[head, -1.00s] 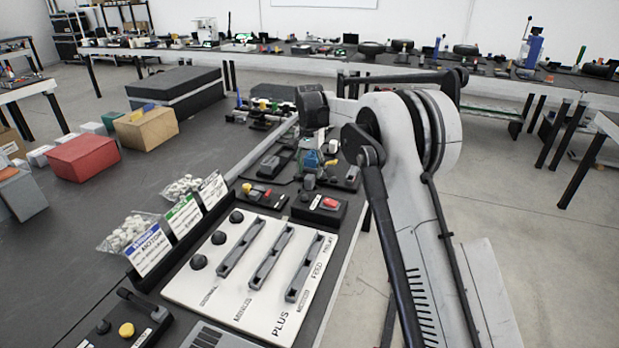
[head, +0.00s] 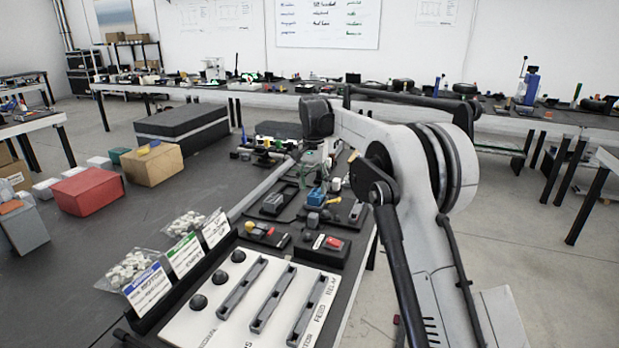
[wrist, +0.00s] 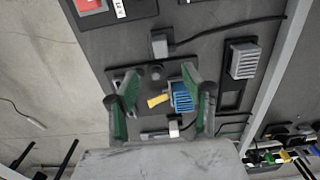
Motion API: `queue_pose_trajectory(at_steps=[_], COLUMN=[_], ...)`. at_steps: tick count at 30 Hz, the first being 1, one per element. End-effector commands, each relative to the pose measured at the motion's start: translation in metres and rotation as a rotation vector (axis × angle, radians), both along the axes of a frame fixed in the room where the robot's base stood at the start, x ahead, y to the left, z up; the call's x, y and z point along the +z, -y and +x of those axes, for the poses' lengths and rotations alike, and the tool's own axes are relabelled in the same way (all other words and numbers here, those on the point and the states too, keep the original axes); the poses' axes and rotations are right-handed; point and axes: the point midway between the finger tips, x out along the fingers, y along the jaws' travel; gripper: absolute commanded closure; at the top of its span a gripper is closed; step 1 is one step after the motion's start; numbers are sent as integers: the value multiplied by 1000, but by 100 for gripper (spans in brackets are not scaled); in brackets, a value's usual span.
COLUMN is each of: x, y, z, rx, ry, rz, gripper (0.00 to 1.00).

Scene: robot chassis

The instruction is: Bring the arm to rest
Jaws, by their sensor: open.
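My gripper (wrist: 160,80) is open in the wrist view, with its two green-padded fingers spread above the bench. A blue ribbed block (wrist: 182,97) and a small yellow piece (wrist: 157,100) show between the fingers, with no clear grip on either. In the head view my arm (head: 400,190) reaches up from the lower right, bends at its large round joint, and extends left over the far part of the bench (head: 110,235).
Under the arm's end are small devices, including a blue-topped one (head: 316,197) and a red-button box (head: 328,247). A white slider panel (head: 255,305), label cards and bags stand nearer. A red box (head: 88,191) and tan box (head: 152,164) stand left. Open floor lies right.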

Motion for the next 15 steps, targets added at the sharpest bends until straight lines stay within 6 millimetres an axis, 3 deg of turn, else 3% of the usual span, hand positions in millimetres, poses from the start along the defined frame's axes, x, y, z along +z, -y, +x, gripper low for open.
queue_pose_trajectory(at_steps=[5,15], x=[25,90], y=[11,44], z=[-17,-83], rx=[18,87], ry=[29,131], rz=[4,11], gripper=[55,55])
